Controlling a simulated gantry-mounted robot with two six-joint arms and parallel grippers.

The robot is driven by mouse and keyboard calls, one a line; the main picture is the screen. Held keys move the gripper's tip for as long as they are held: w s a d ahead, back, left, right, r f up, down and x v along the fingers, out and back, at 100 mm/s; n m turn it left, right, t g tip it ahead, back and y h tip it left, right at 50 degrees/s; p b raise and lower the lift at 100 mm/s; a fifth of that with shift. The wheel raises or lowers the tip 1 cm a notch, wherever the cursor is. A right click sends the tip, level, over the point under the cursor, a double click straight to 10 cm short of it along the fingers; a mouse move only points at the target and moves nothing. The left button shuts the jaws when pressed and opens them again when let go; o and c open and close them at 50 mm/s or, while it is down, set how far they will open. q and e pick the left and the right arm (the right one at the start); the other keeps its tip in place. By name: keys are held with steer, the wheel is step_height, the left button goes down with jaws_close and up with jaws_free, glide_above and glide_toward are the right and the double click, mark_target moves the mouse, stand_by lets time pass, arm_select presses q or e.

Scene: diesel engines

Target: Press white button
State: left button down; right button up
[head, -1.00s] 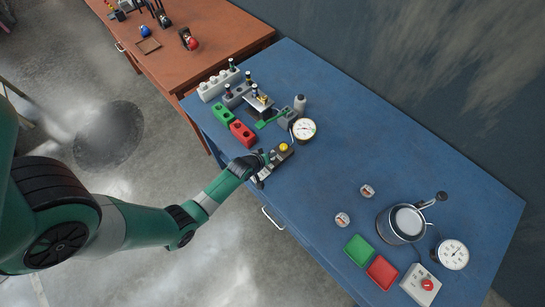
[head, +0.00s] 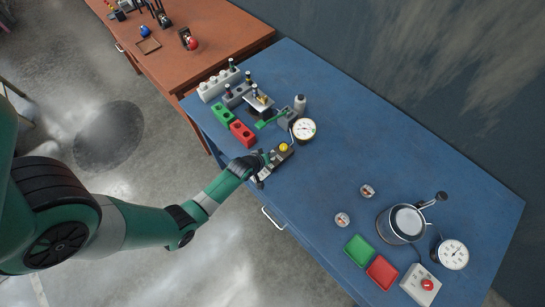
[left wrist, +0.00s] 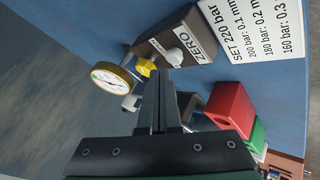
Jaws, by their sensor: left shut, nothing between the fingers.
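The white button (left wrist: 173,57) sits on a dark block (left wrist: 180,33) beside a label reading ZERO, in the left wrist view. A yellow knob (left wrist: 147,66) and a round gauge (left wrist: 110,82) are on its left. My left gripper (left wrist: 161,73) is shut and empty. Its fingertips appear right at the button's lower edge; I cannot tell if they touch it. In the head view my left gripper (head: 266,162) is at the block near the table's front edge, with the yellow knob (head: 283,147) and gauge (head: 303,129) beyond it. The button is not distinct there.
Red (head: 242,133) and green (head: 222,113) holder blocks stand left of the gripper on the blue table (head: 340,140). A pot (head: 402,222), trays, another gauge (head: 453,254) and a box with a red button (head: 427,285) are at the right. The table's middle is clear.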

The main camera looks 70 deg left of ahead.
arm_select(q)
steer(key=shift+f+b, duration=0.4)
steer(key=shift+f, duration=0.05)
steer(key=shift+f+b, duration=0.5)
steer(key=shift+f, duration=0.05)
stand_by(0.6)
steer(key=shift+r, duration=0.15)
steer(key=shift+r+p, duration=0.85)
steer(key=shift+p, duration=0.15)
step_height(320, 180, up, 5)
steer(key=p, duration=0.4)
steer(key=shift+p, duration=0.35)
